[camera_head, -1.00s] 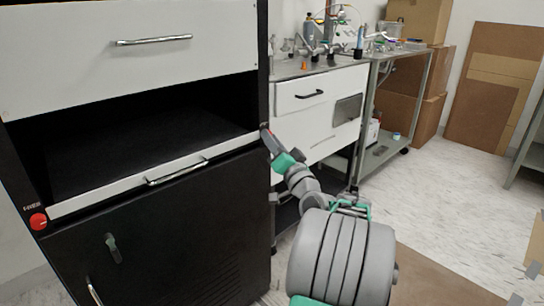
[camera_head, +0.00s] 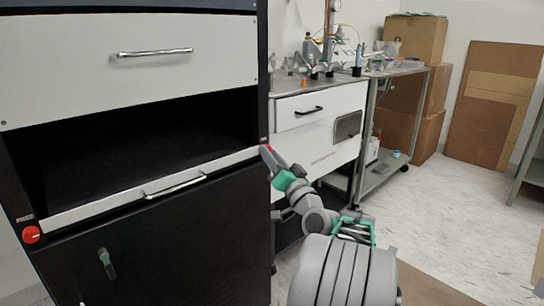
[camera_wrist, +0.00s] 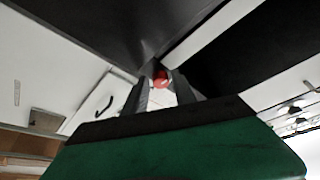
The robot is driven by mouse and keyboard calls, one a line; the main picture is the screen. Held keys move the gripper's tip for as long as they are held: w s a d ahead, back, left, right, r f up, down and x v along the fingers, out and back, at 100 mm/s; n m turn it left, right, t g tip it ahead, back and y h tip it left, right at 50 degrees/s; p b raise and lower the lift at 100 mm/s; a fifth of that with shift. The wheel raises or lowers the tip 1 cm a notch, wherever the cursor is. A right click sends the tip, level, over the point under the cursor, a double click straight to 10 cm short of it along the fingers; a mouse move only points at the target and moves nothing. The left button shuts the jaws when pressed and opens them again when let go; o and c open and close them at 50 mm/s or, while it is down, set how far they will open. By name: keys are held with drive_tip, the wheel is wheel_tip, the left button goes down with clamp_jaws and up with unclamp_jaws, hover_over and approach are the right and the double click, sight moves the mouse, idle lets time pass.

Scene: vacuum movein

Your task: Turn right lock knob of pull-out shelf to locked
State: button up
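The pull-out shelf (camera_head: 150,187) is a pale strip with a bar handle, set in a black cabinet below a dark opening. The right lock knob is red and sits at the shelf's right end; only a bit of red (camera_head: 267,148) shows at my fingertips in the head view. My gripper (camera_head: 269,153) reaches up to it from below right. In the wrist view the red knob (camera_wrist: 161,78) lies between the tips of my two dark fingers. The fingers stand apart, with pale background visible between them. The knob's pointer and any firm contact cannot be made out.
A red left knob (camera_head: 31,235) sits at the shelf's other end. A white drawer (camera_head: 155,60) is above and a lower door with a latch (camera_head: 107,262) below. Open floor (camera_head: 455,210) lies further right.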

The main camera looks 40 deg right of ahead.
drive_tip(key=v, duration=0.7)
drive_tip(key=shift+s+p, duration=0.4)
drive_tip(key=shift+f, duration=0.1)
